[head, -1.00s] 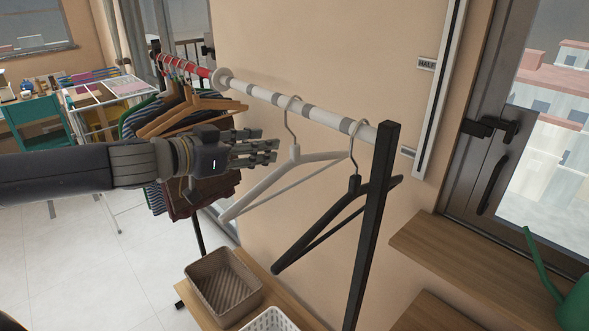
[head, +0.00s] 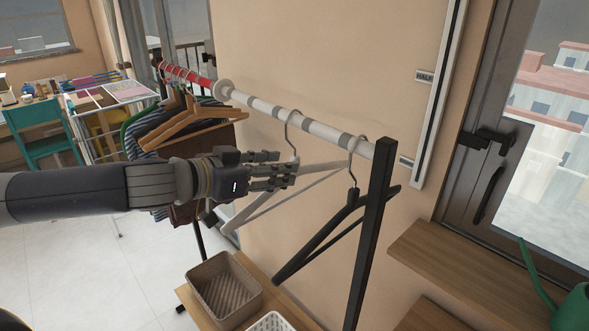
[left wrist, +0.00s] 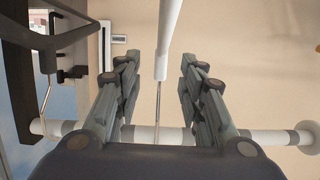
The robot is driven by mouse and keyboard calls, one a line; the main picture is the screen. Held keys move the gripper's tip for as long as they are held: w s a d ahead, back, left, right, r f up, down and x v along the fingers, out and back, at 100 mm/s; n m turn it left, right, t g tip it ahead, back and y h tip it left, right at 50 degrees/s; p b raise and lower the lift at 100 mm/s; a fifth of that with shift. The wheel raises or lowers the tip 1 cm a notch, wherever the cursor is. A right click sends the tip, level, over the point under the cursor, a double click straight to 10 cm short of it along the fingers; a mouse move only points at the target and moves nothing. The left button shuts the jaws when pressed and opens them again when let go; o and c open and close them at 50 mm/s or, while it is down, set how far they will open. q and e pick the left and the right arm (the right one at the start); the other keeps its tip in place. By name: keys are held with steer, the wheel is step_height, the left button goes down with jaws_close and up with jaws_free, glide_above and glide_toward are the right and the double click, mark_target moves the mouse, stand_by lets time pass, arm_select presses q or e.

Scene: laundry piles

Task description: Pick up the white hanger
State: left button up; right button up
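The white hanger (head: 322,166) hangs by its metal hook from the rail (head: 268,108), between wooden hangers on the left and a black hanger on the right. My left gripper (head: 290,170) is at the hanger's neck, and its fingers cover part of it in the head view. In the left wrist view my left gripper (left wrist: 158,64) is open. The white hanger (left wrist: 169,30) and its hook lie between the two fingers, with a gap on each side. My right gripper is not in view.
The black hanger (head: 322,236) hangs close to the right, beside the black rack post (head: 368,235). Clothes on wooden hangers (head: 190,122) are to the left. A brown basket (head: 224,286) and a white basket (head: 271,322) stand below. A wooden shelf (head: 480,270) is at the right.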

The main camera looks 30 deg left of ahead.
mark_target(295, 174)
arm_select(q)
steer(key=shift+w+d, duration=0.1)
steer(key=shift+w, duration=0.1)
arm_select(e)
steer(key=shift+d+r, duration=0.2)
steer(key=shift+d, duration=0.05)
arm_select(q)
steer(key=shift+w, duration=0.15)
steer(key=shift+w+d+p, duration=0.25)
steer(key=shift+w+p, duration=0.2)
steer(key=shift+p, duration=0.5)
steer(key=shift+w+d+f+p, duration=0.15)
steer(key=shift+w+p, duration=0.55)
steer(key=shift+p+x, duration=0.55)
steer(key=shift+x, duration=0.5)
steer(key=shift+w+f, duration=0.2)
steer(key=shift+f, duration=0.05)
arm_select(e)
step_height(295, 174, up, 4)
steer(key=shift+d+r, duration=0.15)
arm_select(q)
jaws_close()
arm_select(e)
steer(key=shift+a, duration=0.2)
